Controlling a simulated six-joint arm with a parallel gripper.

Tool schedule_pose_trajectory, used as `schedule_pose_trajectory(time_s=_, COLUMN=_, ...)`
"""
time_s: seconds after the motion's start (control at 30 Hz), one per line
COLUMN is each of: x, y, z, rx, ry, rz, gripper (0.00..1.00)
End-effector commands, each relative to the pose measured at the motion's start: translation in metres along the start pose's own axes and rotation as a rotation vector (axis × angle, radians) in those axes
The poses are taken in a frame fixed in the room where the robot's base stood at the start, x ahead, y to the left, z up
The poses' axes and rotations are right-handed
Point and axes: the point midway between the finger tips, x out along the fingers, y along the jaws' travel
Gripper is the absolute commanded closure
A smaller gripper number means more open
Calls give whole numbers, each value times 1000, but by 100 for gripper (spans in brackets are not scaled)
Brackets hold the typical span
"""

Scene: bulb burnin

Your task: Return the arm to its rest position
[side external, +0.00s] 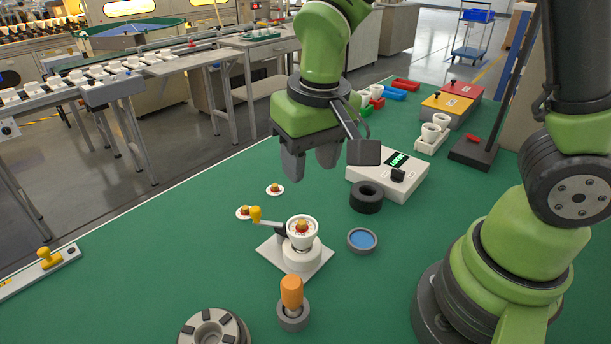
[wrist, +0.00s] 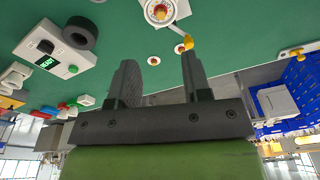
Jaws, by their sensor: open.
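My gripper (side external: 311,160) is open and empty, raised above the green mat (side external: 150,235) with its fingers pointing down. In the wrist view my gripper (wrist: 160,75) shows two separated fingers with nothing between them. Ahead of and below it in the side view stands a white fixture (side external: 297,258) with a yellow-knobbed lever (side external: 257,214). A white cup-shaped part (side external: 302,229) with an orange-brown centre sits upright on the fixture. The fixture also shows at the top of the wrist view (wrist: 158,12). My gripper touches none of these.
A white box with a lit green display (side external: 390,178) and a black ring (side external: 366,197) stand to the right. A blue-topped dish (side external: 362,240), an orange-handled tool (side external: 291,292) and two small discs (side external: 275,189) lie nearby. A dark post (side external: 505,90) rises at the right.

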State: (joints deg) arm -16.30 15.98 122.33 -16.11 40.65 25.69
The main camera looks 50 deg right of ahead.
Motion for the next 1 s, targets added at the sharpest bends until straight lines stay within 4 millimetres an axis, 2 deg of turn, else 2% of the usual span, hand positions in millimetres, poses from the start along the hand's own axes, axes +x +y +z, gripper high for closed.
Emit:
schedule_pose_trajectory(time_s=0.17, x=-47, y=19, z=8, rx=46, ry=89, rz=-88, gripper=56)
schedule_pose_trajectory(time_s=0.3, x=-85, y=39, z=26, rx=80, ry=180, rz=-172, gripper=56)
schedule_pose_trajectory(time_s=0.5, x=-119, y=58, z=60, rx=101, ry=314, rz=-274, gripper=56)
schedule_pose_trajectory(time_s=0.7, x=-131, y=65, z=81, rx=102, ry=399, rz=-329, gripper=56)
schedule_pose_trajectory(time_s=1.0, x=-133, y=66, z=85, rx=100, ry=414, rz=-338, gripper=56)
